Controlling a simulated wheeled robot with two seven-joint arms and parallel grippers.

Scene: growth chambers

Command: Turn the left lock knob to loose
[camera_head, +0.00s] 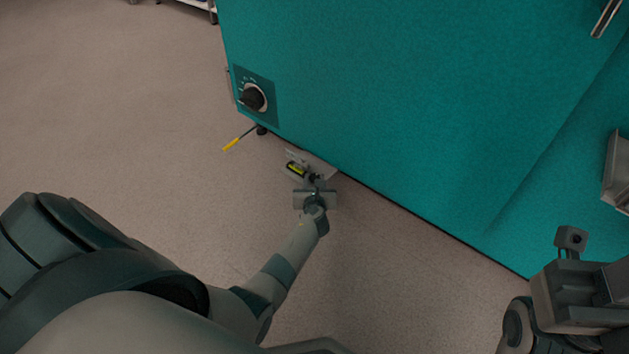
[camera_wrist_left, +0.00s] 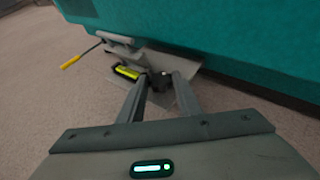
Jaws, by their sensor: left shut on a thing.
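A lock knob (camera_wrist_left: 160,82), small and dark, sits on a grey metal bracket (camera_head: 322,166) at the foot of the teal chamber. In the head view my left gripper (camera_head: 315,182) reaches down to it and largely hides it. In the left wrist view my left gripper (camera_wrist_left: 160,84) has its two fingers on either side of the knob, shut on it. A black and yellow label (camera_wrist_left: 126,72) lies just left of the knob. The knob's marking is too small to read. My right gripper (camera_head: 575,270) is at the lower right, away from the chamber; its fingertips are not clear.
The teal chamber (camera_head: 400,100) fills the upper right. It carries a black dial (camera_head: 253,98) on its lower left corner and a metal handle (camera_head: 606,17). A yellow-handled lever (camera_head: 232,144) sticks out low at the left. The floor (camera_head: 120,120) at left is clear.

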